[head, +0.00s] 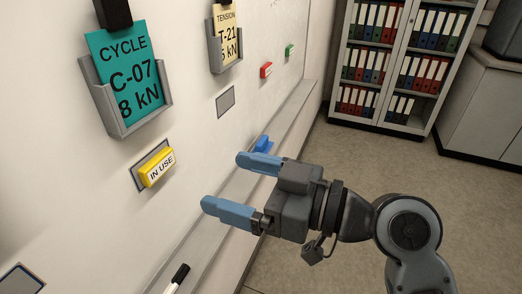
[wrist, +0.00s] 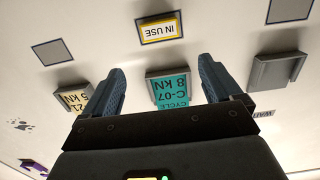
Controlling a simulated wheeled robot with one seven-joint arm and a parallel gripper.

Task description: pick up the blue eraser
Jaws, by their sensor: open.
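The blue eraser (head: 262,143) lies on the narrow ledge along the foot of the whiteboard in the head view, just beyond my gripper's upper finger, which may cover part of it. My gripper (head: 222,180) is open and empty, its two blue fingers pointing left toward the board, nearer to the camera than the eraser. The wrist view shows both fingers of my gripper (wrist: 162,66) spread apart with nothing between them. I do not see the eraser in the wrist view.
The ledge (head: 288,108) runs along the board, with a black-capped marker (head: 178,278) near the front. A yellow IN USE block (head: 158,167), a CYCLE card holder (head: 138,120), a red block (head: 266,70) and a green block (head: 290,50) are on the board. A binder cabinet (head: 390,63) stands behind.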

